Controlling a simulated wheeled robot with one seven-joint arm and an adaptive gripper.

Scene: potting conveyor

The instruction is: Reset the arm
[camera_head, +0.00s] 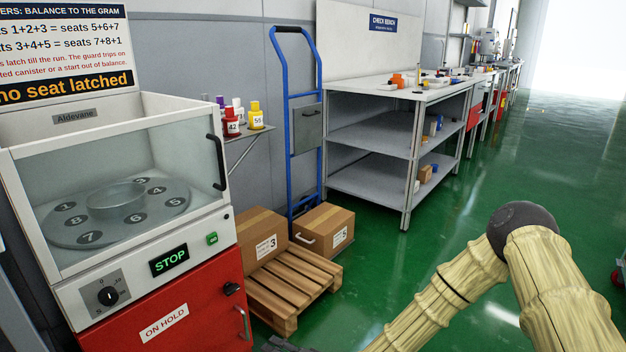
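My arm (440,300) shows at the lower right as pale, ribbed, bamboo-like links that meet at a dark rounded joint (522,218). One link runs down and left from the joint and leaves the picture at the bottom edge. A small dark jagged part at the bottom edge, left of that link, looks like part of my gripper (284,345). Its fingers are cut off by the frame, so I cannot tell whether it is open or shut, or whether it holds anything.
A glass-fronted machine (115,195) with numbered seats and a STOP display stands at left. Boxes (325,228), a wooden pallet (290,285) and a blue hand truck (288,120) stand beside it. A bench (400,95) lies behind. Green floor (560,170) is clear at right.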

